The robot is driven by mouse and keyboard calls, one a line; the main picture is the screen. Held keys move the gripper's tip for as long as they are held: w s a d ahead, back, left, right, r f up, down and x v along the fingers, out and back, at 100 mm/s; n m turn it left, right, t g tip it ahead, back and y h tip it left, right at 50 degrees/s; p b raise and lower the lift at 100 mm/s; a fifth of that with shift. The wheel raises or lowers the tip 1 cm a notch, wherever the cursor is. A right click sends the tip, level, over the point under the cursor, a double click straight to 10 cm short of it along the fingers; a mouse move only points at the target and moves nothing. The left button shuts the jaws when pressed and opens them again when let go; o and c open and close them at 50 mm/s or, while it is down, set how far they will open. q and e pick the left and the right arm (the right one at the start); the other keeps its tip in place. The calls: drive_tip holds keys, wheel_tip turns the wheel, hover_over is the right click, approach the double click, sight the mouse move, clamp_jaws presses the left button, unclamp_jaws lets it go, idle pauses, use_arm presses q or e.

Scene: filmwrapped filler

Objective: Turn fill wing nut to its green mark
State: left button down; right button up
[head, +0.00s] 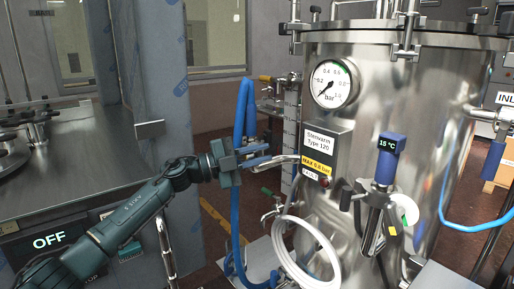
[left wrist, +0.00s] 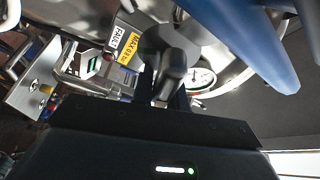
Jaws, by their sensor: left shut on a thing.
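My left gripper (head: 260,157) reaches in from the left and is shut at the near end of a bent metal pipe on the steel vessel (head: 420,120). A small metal part (left wrist: 167,92) shows between the dark fingers in the left wrist view. It seems to be the fill wing nut; the jaws hide most of it, so its angle is unclear. I cannot make out its green mark. My right gripper is not in view.
A blue hose (head: 240,205) hangs close behind my left gripper. The pressure gauge (head: 334,83), a label plate (head: 318,150) and a blue thermometer (head: 388,157) are on the vessel. A white hose loop (head: 277,243) stands below. A steel cabinet top (head: 75,150) is on the left.

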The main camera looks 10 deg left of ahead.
use_arm(q)
drive_tip(key=shift+f+m+g+y, duration=0.2)
drive_tip(key=shift+m+g+y, duration=0.1)
drive_tip(key=shift+m, duration=0.7)
drive_tip(key=shift+w+a+f+m+y+p, duration=0.15)
drive_tip(key=shift+f+m+y+p, duration=0.6)
drive_tip(key=shift+m, duration=1.2)
drive_tip(key=shift+w+a+f+m+y+p, duration=0.15)
drive_tip(key=shift+f+m+y+p, duration=0.3)
drive_tip(key=shift+m+y, duration=1.05)
drive_tip(key=shift+w+a+f+m+y+p, duration=0.15)
drive_tip(key=shift+f+m+y+p, duration=0.4)
drive_tip(key=shift+m, duration=1.8)
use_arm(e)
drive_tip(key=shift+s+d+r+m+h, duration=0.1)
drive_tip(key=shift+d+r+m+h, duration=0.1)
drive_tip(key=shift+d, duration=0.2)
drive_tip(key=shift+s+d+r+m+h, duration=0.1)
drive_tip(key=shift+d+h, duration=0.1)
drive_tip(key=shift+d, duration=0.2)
use_arm(q)
drive_tip(key=shift+a, duration=0.1)
drive_tip(key=c, duration=1.4)
unclamp_jaws()
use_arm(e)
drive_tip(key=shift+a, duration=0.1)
